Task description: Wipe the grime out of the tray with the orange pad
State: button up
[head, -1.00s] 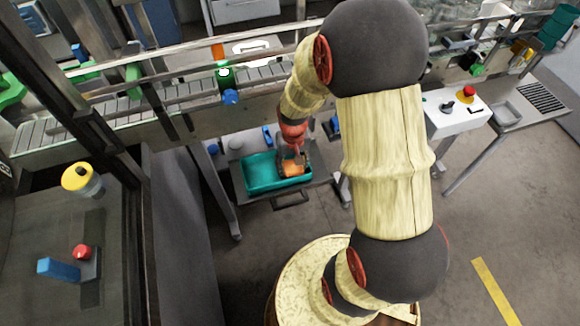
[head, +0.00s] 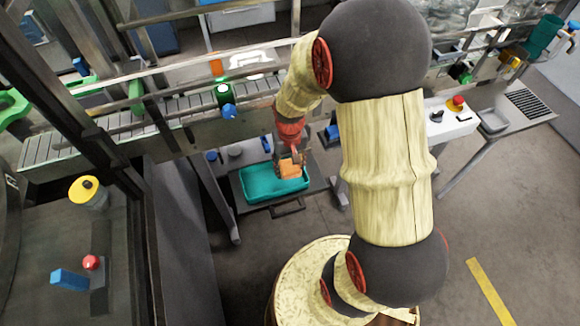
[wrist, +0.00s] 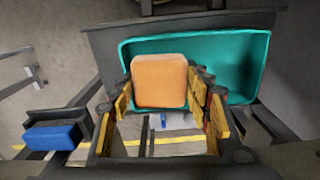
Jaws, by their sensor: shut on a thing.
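My gripper (head: 290,160) is shut on the orange pad (head: 291,169), and the pad also shows between the fingers in the wrist view (wrist: 158,78). The teal tray (head: 262,197) is a shallow rectangular tray under the conveyor. In the wrist view the tray (wrist: 240,98) lies behind the pad, which appears held above it and apart from its floor. In the head view the pad overlaps the tray's right part. I cannot make out grime on the visible floor; the pad and fingers hide part of it.
The tray sits on a dark shelf (head: 240,189) with a handle at its front. The conveyor (head: 190,105) runs above and behind it. A blue block (wrist: 52,137) sits in a dark holder beside the shelf. A white control box with a red button (head: 457,102) stands to the right.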

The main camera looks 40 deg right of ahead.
jog(key=shift+r+p, duration=1.2)
jog(key=shift+r, duration=0.3)
jog(key=shift+d, duration=0.1)
